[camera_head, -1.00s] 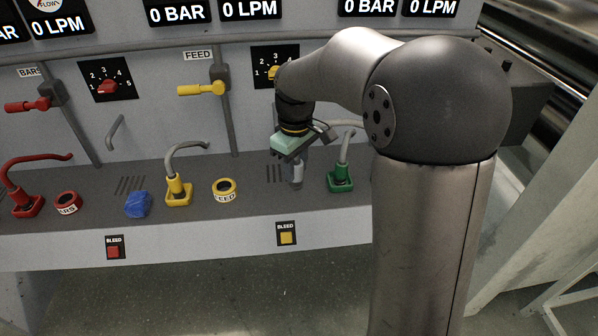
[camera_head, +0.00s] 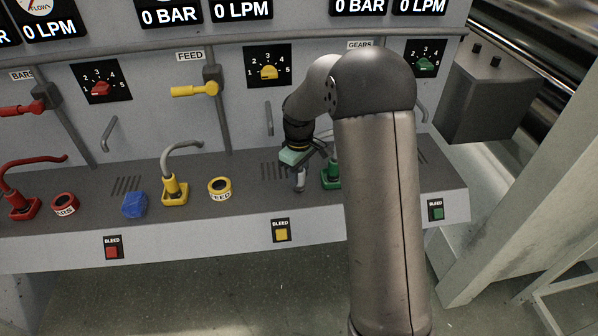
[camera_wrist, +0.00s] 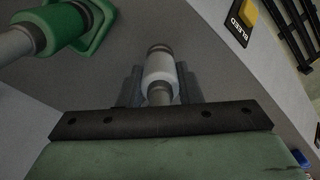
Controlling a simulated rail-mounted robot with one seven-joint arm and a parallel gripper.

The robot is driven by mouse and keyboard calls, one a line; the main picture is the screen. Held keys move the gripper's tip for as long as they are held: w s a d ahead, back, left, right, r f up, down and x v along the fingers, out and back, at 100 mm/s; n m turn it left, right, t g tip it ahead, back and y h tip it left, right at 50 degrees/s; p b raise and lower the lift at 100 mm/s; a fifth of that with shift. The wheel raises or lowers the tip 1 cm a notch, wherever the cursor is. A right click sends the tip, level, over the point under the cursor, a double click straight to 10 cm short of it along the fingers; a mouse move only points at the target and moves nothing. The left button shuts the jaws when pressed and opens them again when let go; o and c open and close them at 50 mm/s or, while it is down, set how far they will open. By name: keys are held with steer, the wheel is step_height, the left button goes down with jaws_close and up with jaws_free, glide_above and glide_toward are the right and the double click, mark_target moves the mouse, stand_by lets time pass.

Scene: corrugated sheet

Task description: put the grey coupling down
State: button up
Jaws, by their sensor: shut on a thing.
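The grey coupling (camera_head: 299,183) is a small pale cylinder with darker ends. It hangs upright below my gripper (camera_head: 302,170), over the front part of the console ledge (camera_head: 245,205). In the wrist view the coupling (camera_wrist: 160,72) sits between the two grey fingers of my gripper (camera_wrist: 160,85), which are shut on it. I cannot tell whether its lower end touches the ledge. The green hose fitting (camera_head: 331,175) stands just to the right, partly hidden by my arm, and shows at upper left in the wrist view.
A yellow FEED ring (camera_head: 220,188), a yellow hose fitting (camera_head: 174,190), a blue lump (camera_head: 135,204) and a red ring (camera_head: 65,204) are on the ledge to the left. Bleed buttons, one of them yellow (camera_head: 281,233), line the front face. The ledge between the FEED ring and coupling is clear.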

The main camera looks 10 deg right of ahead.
steer(key=shift+f, duration=0.1)
steer(key=o, duration=1.1)
step_height(320, 180, up, 11)
steer(key=shift+r+b, duration=0.1)
steer(key=shift+b, duration=0.4)
steer(key=s+f+m, duration=0.2)
steer(key=s+m, duration=0.5)
steer(key=s, duration=2.4)
steer(key=shift+s+a+m, duration=0.25)
steer(key=shift+a+m, duration=0.05)
steer(key=shift+m, duration=0.1)
